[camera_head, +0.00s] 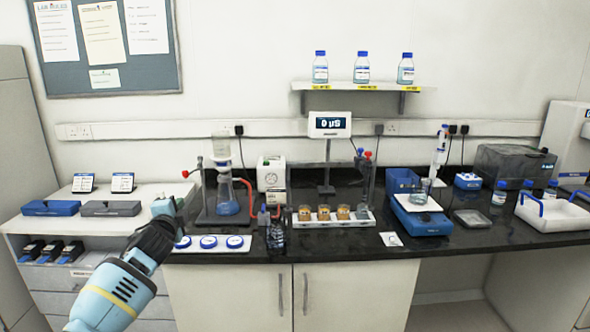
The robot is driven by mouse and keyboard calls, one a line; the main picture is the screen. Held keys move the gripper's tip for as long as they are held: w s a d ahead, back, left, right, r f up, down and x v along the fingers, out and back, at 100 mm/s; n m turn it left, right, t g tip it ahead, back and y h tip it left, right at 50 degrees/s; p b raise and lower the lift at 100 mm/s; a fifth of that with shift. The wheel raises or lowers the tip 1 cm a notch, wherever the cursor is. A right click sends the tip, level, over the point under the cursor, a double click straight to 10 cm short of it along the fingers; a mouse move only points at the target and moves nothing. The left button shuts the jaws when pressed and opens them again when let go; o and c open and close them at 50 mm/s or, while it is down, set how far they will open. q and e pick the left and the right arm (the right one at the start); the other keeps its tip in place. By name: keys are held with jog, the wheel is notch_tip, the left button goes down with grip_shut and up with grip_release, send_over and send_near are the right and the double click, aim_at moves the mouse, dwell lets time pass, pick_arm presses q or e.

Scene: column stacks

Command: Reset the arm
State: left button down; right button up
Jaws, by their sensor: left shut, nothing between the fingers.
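My left arm comes in from the lower left, light blue with a black wrist. My left gripper (172,204) is at its upper end, in front of the left end of the black bench. It is shut with nothing in it and looks apart from the objects around it. My right gripper is not in view.
The black bench (350,248) holds a glass column stack (226,190), a white rack with several brown-filled beakers (333,218), a blue balance (422,218) and a white tray (550,212). Blue-rimmed discs (208,242) lie close to my left gripper. A shelf (363,86) holds three bottles.

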pick_arm(q)
jog(key=s+d+f+n+g+h, duration=0.15)
jog(key=s+d+f, duration=0.25)
jog(key=s+f, duration=0.45)
jog(key=s+d+f+n+g+h, duration=0.15)
jog(key=s+d+f, duration=0.3)
jog(key=f, duration=0.65)
jog(key=s+d+f+n+g+h, duration=0.1)
jog(key=s+d+f+n, duration=0.15)
jog(key=s+f, duration=0.65)
jog(key=s+d+f+n+g, duration=0.1)
jog(key=s+f+n, duration=0.1)
jog(key=s, duration=0.8)
jog(key=s+d+f+n+g, duration=0.1)
jog(key=s+f, duration=0.4)
jog(key=s, duration=0.6)
jog(key=s+d+f+n+g, duration=0.2)
jog(key=s+d+f+n, duration=0.1)
jog(key=s, duration=0.7)
jog(key=shift+s+f+n+h, duration=0.15)
jog(key=shift+f+n+h, duration=0.1)
jog(key=shift+n+h, duration=0.25)
